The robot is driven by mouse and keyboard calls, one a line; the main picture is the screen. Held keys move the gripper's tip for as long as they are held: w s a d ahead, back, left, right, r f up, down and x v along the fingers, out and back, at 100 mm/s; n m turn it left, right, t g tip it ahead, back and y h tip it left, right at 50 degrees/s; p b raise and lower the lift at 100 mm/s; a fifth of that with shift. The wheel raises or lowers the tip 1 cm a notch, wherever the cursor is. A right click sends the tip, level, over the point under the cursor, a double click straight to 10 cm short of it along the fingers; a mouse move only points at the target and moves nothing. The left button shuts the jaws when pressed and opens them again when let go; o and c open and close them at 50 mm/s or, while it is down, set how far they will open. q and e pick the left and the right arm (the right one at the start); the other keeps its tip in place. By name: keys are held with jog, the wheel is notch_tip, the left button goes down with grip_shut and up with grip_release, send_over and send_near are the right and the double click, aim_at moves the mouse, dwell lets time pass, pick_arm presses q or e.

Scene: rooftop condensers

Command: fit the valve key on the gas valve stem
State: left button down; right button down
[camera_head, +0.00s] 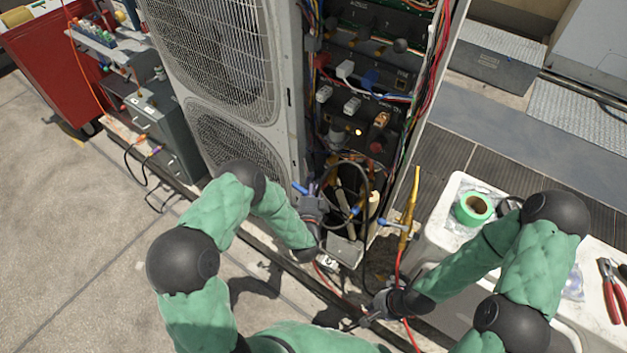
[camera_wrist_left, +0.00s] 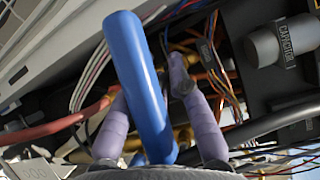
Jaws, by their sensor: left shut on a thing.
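The valve key (camera_wrist_left: 142,85) appears as a thick blue bar in the left wrist view, standing between the purple-grey fingers of my left gripper (camera_wrist_left: 150,92). The gripper is shut on it. In the head view my left gripper (camera_head: 312,203) is at the lower front of the open condenser cabinet, and a small blue end of the key (camera_head: 299,188) shows beside it. Brass pipework (camera_wrist_left: 184,136) lies behind the key in the wrist view. I cannot make out the gas valve stem. My right gripper (camera_head: 376,308) is low in front of the cabinet; its fingers are too small to read.
A yellow tool (camera_head: 408,212) with a red hose stands right of the cabinet. A white case (camera_head: 455,187) carries green tape (camera_head: 473,207) and red pliers (camera_head: 611,290). Wires and a capacitor (camera_wrist_left: 285,42) crowd the cabinet. A grey toolbox (camera_head: 165,125) stands left.

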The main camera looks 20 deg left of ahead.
pick_arm(q)
jog(key=shift+s+a+r, duration=0.1)
jog(key=shift+s+a, duration=0.15)
jog(key=shift+s, duration=0.45)
jog(key=shift+s+a, duration=0.25)
jog(key=shift+s, duration=0.4)
pick_arm(e)
jog(key=shift+r, duration=0.15)
